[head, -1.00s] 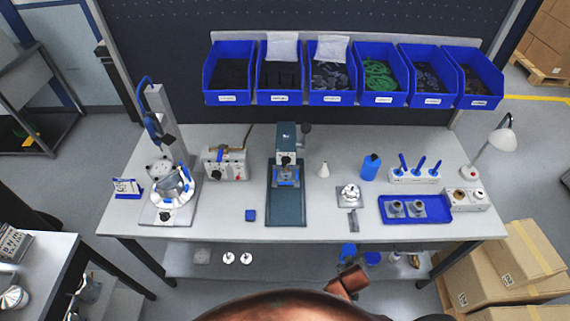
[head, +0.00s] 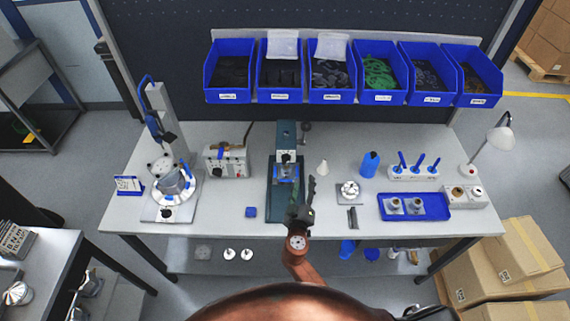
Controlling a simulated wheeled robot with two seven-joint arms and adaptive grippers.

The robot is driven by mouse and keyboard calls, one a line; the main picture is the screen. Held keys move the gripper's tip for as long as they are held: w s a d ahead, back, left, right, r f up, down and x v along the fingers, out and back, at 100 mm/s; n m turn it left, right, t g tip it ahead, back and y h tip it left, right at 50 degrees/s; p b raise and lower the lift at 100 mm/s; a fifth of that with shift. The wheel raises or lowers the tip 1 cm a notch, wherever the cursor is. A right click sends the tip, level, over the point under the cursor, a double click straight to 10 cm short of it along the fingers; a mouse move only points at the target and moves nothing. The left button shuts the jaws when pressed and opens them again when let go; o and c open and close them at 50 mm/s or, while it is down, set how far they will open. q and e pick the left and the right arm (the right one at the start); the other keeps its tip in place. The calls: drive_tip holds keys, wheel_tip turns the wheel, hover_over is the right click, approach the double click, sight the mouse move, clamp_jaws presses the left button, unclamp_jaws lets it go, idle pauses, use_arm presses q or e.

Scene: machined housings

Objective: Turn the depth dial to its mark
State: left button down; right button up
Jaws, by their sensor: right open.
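The blue-green press (head: 286,137) stands at the middle of the bench on a dark base plate (head: 280,212). A small dark round part (head: 286,158) is on the front of its head, and a grey knob (head: 306,127) is at its right. I cannot tell which part is the depth dial, and no mark is readable. My right gripper (head: 304,190) is open over the right front of the press base, fingers pointing toward the back, apart from the press head. It hides part of the base's right edge. My left gripper is not in view.
A stand with a round fixture (head: 174,184) and a control box (head: 226,163) are on the left. A small blue block (head: 251,212) lies left of the base. A white cone (head: 323,168), a round metal part (head: 349,190) and a blue tray (head: 440,208) are on the right.

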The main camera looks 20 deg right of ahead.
sight(285, 162)
drive_tip(key=w+a+r+n+t+y, duration=0.2)
drive_tip(key=w+a, duration=0.1)
drive_tip(key=a, duration=0.3)
drive_tip(key=p+x, duration=0.1)
drive_tip(key=x, duration=0.5)
drive_tip(key=shift+w+r+p, duration=0.1)
drive_tip(key=shift+w+p, duration=0.05)
drive_tip(key=shift+p, duration=0.2)
drive_tip(key=shift+w+d, duration=0.2)
drive_tip(key=shift+w, duration=0.4)
drive_tip(key=shift+c, duration=0.2)
drive_tip(key=c, duration=1.1)
